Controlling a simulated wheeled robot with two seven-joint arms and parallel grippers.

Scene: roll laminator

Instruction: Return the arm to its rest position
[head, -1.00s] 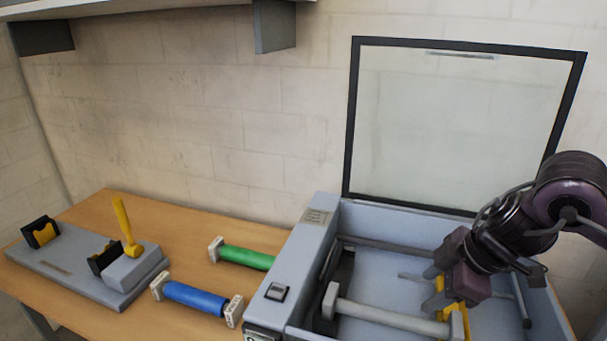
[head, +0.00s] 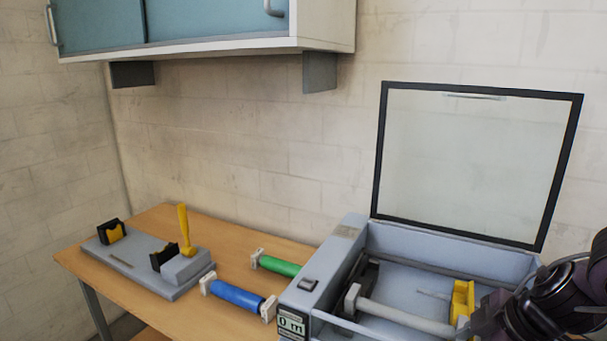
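My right arm shows at the lower right of the head view, in front of the right end of the laminator (head: 348,232). Its gripper fingers are not visible at the frame's lower edge, so I cannot see whether they hold anything. The laminator's clear lid (head: 474,165) stands open. Inside lies a grey roller (head: 405,316) with a pale end block, and a yellow part (head: 462,300) stands at its right end. My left arm and gripper are not in view.
A blue roll (head: 236,294) and a green roll (head: 279,267) lie on the wooden table (head: 150,222) left of the laminator. A grey stand (head: 125,261) with a yellow lever (head: 184,228) is farther left. A wall cabinet (head: 215,22) hangs above. The laminator's display (head: 291,324) reads 0 m.

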